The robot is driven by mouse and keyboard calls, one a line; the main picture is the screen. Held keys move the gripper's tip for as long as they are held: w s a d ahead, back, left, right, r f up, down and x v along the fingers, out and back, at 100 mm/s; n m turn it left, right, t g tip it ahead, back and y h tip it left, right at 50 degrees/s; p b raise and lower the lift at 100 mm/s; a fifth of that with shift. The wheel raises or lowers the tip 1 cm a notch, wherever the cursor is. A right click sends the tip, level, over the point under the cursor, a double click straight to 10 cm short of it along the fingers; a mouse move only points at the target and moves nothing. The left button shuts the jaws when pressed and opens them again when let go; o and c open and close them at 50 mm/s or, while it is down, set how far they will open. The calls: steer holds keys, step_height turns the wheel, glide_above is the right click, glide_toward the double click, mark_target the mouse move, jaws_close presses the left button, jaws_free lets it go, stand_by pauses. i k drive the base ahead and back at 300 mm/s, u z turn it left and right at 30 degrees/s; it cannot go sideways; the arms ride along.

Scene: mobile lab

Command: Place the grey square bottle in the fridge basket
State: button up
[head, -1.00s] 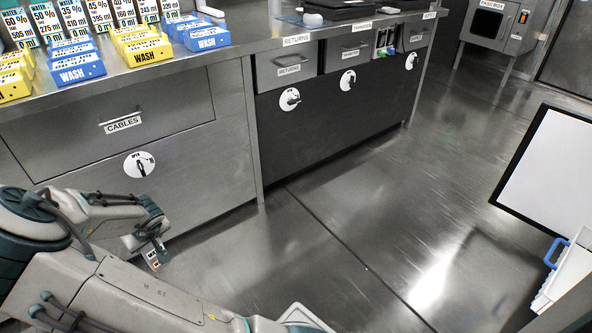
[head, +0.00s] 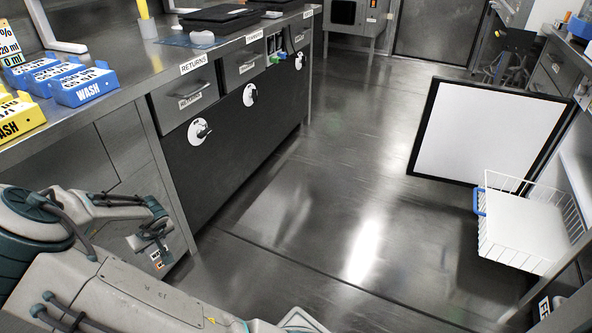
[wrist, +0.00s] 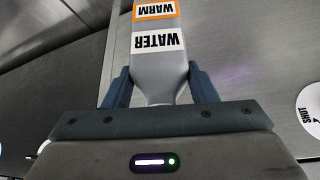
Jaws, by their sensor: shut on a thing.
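My gripper (wrist: 160,92) is shut on the grey square bottle (wrist: 155,70), which carries a WATER label and an orange-edged WARM label. In the head view my gripper (head: 152,245) is at the lower left, beside the counter front, and only a small labelled part of the bottle (head: 157,260) shows below it. A white wire basket (head: 490,235) with a blue handle (head: 479,201) stands out at the right, in front of a large open door with a white panel (head: 480,130). The basket's white floor (head: 535,230) looks bare.
A steel counter (head: 120,75) with drawers and a dark cabinet (head: 235,140) runs along the left. Yellow and blue WASH racks (head: 85,85) stand on it. The open metal floor (head: 330,200) between counter and basket is clear. A pass box (head: 355,12) stands at the back.

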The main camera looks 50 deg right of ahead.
mark_target(506, 224)
steer(key=z, duration=0.75)
steer(key=i, duration=0.85)
steer(key=z, duration=1.55)
steer(key=i, duration=0.9)
steer(key=z, duration=1.45)
steer(key=i, duration=0.95)
steer(key=z, duration=0.95)
steer(key=i, duration=0.25)
steer(key=z, duration=0.1)
